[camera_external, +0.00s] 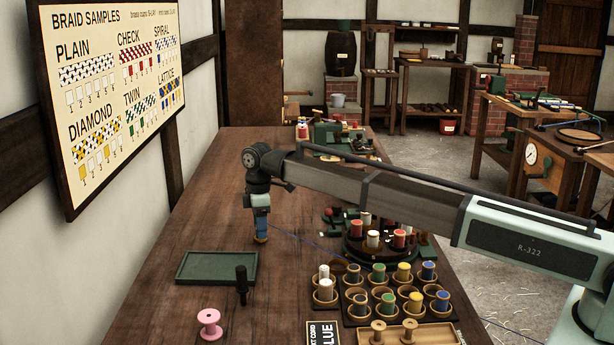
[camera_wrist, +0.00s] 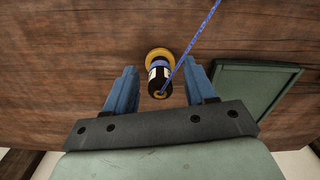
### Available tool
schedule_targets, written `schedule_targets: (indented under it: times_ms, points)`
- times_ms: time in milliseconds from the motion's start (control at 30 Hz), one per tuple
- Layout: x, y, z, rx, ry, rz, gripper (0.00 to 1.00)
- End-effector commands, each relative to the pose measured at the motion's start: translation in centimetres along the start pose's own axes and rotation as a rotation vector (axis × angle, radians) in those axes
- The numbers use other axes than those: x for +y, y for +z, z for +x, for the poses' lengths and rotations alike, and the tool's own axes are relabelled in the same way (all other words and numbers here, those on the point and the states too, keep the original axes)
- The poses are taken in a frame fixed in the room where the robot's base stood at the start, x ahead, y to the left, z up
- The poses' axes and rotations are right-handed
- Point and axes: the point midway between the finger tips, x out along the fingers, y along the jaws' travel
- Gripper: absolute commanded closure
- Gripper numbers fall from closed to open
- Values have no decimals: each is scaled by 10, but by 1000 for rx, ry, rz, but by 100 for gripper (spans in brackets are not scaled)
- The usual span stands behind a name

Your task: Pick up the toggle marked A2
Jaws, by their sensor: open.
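My gripper (camera_external: 261,222) points down over the left part of the table. In the wrist view my gripper (camera_wrist: 161,70) is open, with its blue fingers on either side of a small dark upright piece (camera_wrist: 160,82). This piece has a white band, a blue band and a tan round base (camera_wrist: 158,54). Gaps to the fingers are hard to judge. In the external view the fingers mostly hide it.
A green tray (camera_external: 182,280) lies near the gripper. A dark upright peg (camera_external: 242,290) and a pink spool (camera_external: 209,324) stand at the front. Cups with colored bobbins (camera_external: 403,271) and a round stand of bobbins (camera_external: 372,238) are to the right. The blue cord crosses the table between.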

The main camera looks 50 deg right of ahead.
Motion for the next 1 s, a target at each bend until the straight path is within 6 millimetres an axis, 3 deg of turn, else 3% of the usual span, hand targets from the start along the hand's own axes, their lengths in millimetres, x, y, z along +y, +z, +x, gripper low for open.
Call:
schedule_targets:
  times_ms: [300,867,1000]
  points:
    - [0,0,9,1,1,0,45]
    - [0,0,8,1,1,0,98]
    - [0,0,8,1,1,0,100]
